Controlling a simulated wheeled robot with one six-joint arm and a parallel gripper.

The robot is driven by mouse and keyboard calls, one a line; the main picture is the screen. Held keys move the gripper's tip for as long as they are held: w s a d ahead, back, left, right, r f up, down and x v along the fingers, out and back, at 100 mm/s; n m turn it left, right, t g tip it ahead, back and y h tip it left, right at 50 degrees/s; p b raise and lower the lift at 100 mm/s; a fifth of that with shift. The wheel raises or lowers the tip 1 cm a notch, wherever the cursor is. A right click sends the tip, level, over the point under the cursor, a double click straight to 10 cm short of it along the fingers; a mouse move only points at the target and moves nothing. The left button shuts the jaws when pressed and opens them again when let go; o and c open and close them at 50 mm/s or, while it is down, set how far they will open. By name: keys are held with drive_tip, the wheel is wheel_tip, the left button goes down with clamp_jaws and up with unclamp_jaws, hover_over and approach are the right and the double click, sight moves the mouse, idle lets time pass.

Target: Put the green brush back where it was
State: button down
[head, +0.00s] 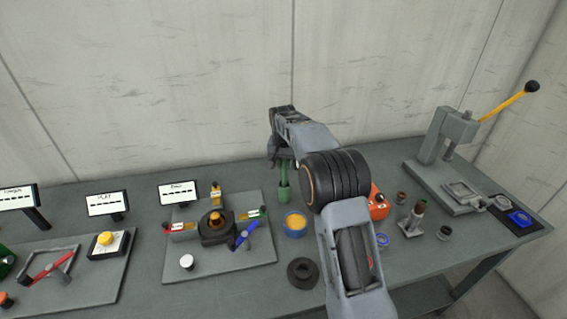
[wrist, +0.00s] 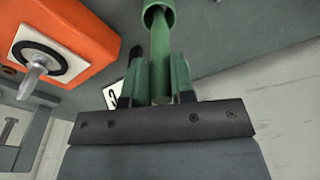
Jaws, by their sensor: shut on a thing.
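The green brush (head: 283,172) is upright, its handle held in my gripper (head: 281,156). In the wrist view the green handle (wrist: 160,55) runs between the two fingers of my gripper (wrist: 160,76). The far end of the brush goes into the mouth of a green cup (wrist: 157,8), which stands on the table in the head view (head: 284,195). Whether the brush touches the cup's bottom is hidden. My arm covers part of the table to the right.
A plate with a dark fixture (head: 216,228) is to the left. An orange box (wrist: 75,38) is close by in the wrist view. A lever press (head: 448,135) stands at the right.

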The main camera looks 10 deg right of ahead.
drive_tip(key=shift+f, duration=0.15)
drive_tip(key=c, duration=1)
unclamp_jaws()
drive_tip(key=shift+o, duration=0.2)
wheel_tip(320, 180, up, 12)
drive_tip(key=s, duration=0.1)
drive_tip(key=s+r+n+t, duration=0.15)
drive_tip(key=s+r, duration=0.25)
drive_tip(key=s, duration=0.5)
drive_tip(key=s+f+n+t, duration=0.1)
drive_tip(key=s+f, duration=0.4)
drive_tip(key=s, duration=0.6)
drive_tip(key=s+f+n+t, duration=0.1)
drive_tip(key=s+f, duration=0.4)
drive_tip(key=s, duration=0.7)
drive_tip(key=shift+s+n, duration=0.15)
drive_tip(key=shift+n, duration=0.5)
